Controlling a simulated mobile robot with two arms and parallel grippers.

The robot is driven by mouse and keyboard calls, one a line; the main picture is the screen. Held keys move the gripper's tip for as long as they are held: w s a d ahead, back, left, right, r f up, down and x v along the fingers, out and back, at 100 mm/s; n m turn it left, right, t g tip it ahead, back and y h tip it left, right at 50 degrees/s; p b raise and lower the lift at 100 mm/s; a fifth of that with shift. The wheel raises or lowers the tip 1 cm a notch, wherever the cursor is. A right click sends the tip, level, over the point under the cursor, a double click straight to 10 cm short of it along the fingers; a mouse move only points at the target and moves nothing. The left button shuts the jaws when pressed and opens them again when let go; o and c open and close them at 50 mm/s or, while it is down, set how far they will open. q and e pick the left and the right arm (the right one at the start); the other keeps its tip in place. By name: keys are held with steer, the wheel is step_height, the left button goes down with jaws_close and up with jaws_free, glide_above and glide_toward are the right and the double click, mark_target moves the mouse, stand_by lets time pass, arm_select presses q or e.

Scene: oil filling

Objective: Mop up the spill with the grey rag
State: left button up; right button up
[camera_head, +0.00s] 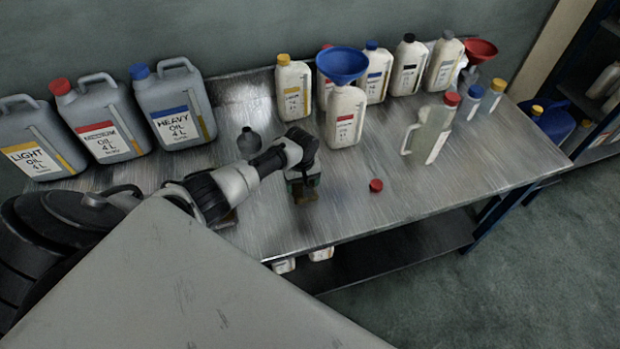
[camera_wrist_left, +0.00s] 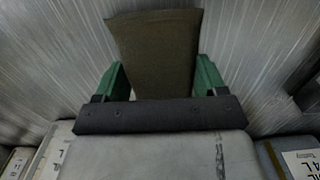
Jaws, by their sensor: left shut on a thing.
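My left gripper (camera_head: 303,190) reaches in from the left over the metal bench and points down at its middle. In the left wrist view its green fingers (camera_wrist_left: 160,78) are shut on the rag (camera_wrist_left: 155,45), a flat brownish-grey cloth sticking out beyond the fingertips. In the head view the rag is mostly hidden by the gripper. I cannot make out a clear spill on the bench; any wet patch may be under the gripper or lost in the metal's sheen. My right gripper is not in view.
Large grey oil jugs (camera_head: 175,108) stand at the bench's left. A white bottle with a blue funnel (camera_head: 342,66) stands just behind the gripper. A clear jug (camera_head: 428,132) and a loose red cap (camera_head: 376,185) are to the right. The front right of the bench (camera_head: 460,185) is clear.

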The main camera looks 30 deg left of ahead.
mark_target(322, 193)
arm_select(q)
steer(key=a, duration=0.1)
steer(key=w+a+b, duration=0.1)
steer(key=a, duration=0.2)
steer(key=shift+w+f+b, duration=0.15)
steer(key=shift+w+b, duration=0.1)
steer(key=shift+b, duration=0.15)
steer(key=d+p, duration=0.2)
steer(key=d, duration=0.2)
steer(key=d+p, duration=0.1)
steer(key=d, duration=0.4)
steer(key=shift+r+p, duration=0.2)
steer(key=shift+p, duration=0.2)
steer(key=shift+d, duration=0.45)
steer(key=shift+s+a+f+p, duration=0.1)
steer(key=shift+s+a+p, duration=0.25)
steer(key=shift+a, duration=0.5)
steer(key=shift+s+a+r+p, duration=0.1)
steer(key=shift+s+a+p, duration=0.25)
steer(key=shift+a, duration=0.5)
steer(key=shift+s+a+f+p, duration=0.1)
steer(key=shift+s+a+p, duration=0.25)
steer(key=shift+a, duration=0.5)
